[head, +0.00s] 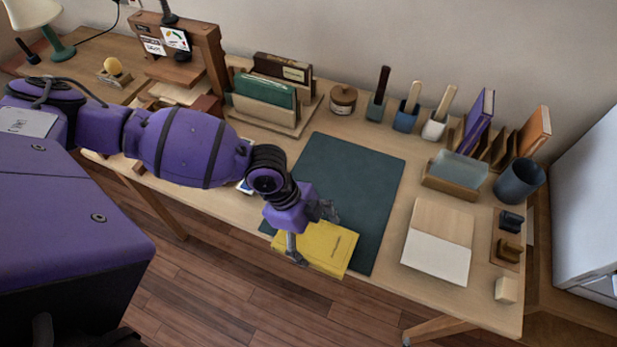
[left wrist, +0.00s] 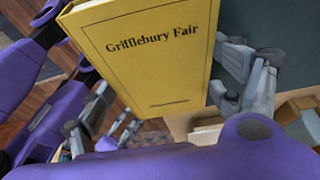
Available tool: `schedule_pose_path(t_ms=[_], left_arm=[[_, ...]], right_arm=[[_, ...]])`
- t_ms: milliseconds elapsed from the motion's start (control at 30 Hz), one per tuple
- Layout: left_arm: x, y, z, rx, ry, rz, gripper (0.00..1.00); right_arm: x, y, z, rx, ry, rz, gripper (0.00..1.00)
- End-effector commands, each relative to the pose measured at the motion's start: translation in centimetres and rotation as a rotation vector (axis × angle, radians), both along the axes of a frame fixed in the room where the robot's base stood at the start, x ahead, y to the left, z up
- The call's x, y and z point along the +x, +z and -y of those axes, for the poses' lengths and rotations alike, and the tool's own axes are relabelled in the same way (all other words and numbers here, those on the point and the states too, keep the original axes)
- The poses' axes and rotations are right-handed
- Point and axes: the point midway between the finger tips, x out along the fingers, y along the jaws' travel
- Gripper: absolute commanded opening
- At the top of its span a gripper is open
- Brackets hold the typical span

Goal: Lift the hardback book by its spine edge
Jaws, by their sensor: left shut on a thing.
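The yellow hardback book (head: 325,250) is at the front edge of the dark desk mat, and its near side reaches past the desk's front edge in the head view. Its cover also fills the upper middle of the left wrist view (left wrist: 150,65), with the title "Grifflebury Fair" readable. My left gripper (head: 312,236) is shut on the book, with fingers at its left part. I cannot tell how far the book is off the mat. The gripper hides part of the book's left end. My right gripper is not seen in the head view.
The dark mat (head: 350,180) is clear behind the book. A pale notepad (head: 437,256) lies to the right. Folders in a wooden rack (head: 265,100), several cups (head: 405,118), a glass-topped box (head: 455,175) and a dark bin (head: 518,180) stand further back.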

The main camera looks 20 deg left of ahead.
Motion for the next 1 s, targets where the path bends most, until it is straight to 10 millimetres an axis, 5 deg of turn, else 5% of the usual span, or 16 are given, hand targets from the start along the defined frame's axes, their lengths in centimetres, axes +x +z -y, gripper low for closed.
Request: schedule_pose_path(t_ms=[367, 600, 867, 1000], left_arm=[[0.2, 0.6, 0.1, -0.002, -0.001, 0.005, 0.37], [0.3, 3.7, 0.1, -0.001, -0.002, 0.007, 0.37], [-5.0, 9.6, 0.0, -0.002, -0.005, 0.007, 0.37], [-8.9, 10.9, -0.1, -0.002, -0.004, -0.001, 0.37]], right_arm=[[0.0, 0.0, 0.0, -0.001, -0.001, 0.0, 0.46], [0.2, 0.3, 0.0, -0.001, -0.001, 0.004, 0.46], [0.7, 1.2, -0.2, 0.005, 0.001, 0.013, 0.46], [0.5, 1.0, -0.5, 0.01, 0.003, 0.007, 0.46]])
